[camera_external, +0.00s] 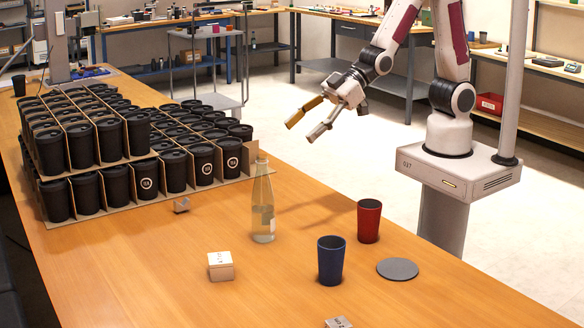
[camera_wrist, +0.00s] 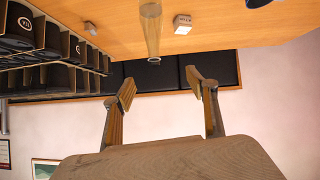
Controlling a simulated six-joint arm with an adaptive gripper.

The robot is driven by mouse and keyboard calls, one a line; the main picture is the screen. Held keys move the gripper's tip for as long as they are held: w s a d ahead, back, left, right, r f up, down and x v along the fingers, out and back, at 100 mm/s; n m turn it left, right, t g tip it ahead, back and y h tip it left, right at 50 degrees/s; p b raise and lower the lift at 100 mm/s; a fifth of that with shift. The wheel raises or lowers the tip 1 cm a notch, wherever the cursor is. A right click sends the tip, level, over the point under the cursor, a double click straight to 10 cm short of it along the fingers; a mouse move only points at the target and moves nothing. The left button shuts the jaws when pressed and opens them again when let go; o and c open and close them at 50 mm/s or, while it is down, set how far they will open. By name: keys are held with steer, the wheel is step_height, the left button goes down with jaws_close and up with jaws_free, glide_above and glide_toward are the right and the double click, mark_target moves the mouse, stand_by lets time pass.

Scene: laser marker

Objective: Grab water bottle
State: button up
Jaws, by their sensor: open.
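A clear glass water bottle (camera_external: 263,205) with a label stands upright on the wooden table, between the black cups and the blue cup. In the wrist view the bottle (camera_wrist: 151,28) shows at the top, ahead of my fingers and slightly left of the gap's middle. My gripper (camera_external: 305,127) is open and empty. It is raised above the table height, to the right of the bottle in the external view and apart from it. Both fingers also show in the wrist view (camera_wrist: 161,82), spread wide with nothing between them.
Several black cups (camera_external: 112,142) in cardboard dividers fill the table's left side. A blue cup (camera_external: 331,262), a red cup (camera_external: 369,221), a grey disc (camera_external: 397,269) and a white box (camera_external: 221,266) stand near the bottle. A small metal block (camera_external: 181,205) lies left of it.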

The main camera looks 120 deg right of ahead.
steer(key=w+d+f+t, duration=0.1)
steer(key=w+f+t, duration=0.2)
steer(key=w+f, duration=0.45)
steer(key=t, duration=0.3)
glide_toward(263, 190)
steer(key=shift+w+d+f+m+y, duration=0.1)
steer(key=shift+w+d+f+y, duration=0.15)
steer(key=shift+d, duration=0.25)
steer(key=shift+w+d+f+m, duration=0.1)
steer(key=shift+d+f, duration=0.2)
steer(key=shift+d, duration=0.15)
steer(key=shift+w+d+f+m+y, duration=0.1)
steer(key=shift+w+d+f+y, duration=0.15)
steer(key=shift+d, duration=0.25)
steer(key=shift+w+f, duration=0.1)
steer(key=shift+w, duration=1.15)
steer(key=shift+w, duration=0.1)
steer(key=shift+w+a, duration=0.15)
steer(key=shift+w, duration=2.35)
